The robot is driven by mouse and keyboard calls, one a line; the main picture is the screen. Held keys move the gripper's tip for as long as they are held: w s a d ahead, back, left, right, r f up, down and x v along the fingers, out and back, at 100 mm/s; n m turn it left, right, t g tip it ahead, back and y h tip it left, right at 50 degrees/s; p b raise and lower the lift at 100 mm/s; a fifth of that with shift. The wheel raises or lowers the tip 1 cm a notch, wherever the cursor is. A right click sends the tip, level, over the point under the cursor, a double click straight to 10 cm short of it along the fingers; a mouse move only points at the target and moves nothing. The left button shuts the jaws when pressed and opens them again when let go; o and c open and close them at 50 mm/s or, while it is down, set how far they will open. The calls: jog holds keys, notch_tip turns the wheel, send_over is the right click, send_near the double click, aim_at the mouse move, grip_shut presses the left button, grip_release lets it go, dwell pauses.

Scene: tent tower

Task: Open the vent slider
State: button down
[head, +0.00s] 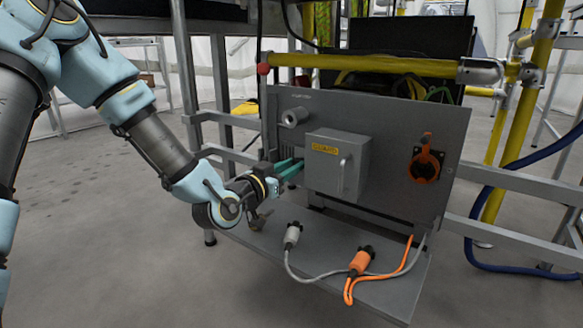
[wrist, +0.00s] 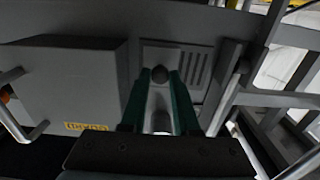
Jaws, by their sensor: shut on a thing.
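Several dark slanted slots (wrist: 193,66) show beside the knob. My gripper (wrist: 159,82) has its two green fingers on either side of the knob, shut on it. In the head view my gripper (head: 290,168) reaches the grey panel (head: 400,125) just left of the grey box. The slider itself is hidden there by my gripper and the box.
The grey box (head: 325,170) with a yellow label and a handle sticks out right beside my gripper; it also shows in the wrist view (wrist: 65,90). A grey plug (head: 292,235) and an orange plug (head: 361,260) with cables lie on the shelf below.

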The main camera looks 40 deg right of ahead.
jog(key=c, duration=0.7)
grip_release()
jog(key=shift+p+v, duration=2.75)
jog(key=shift+v, duration=2.65)
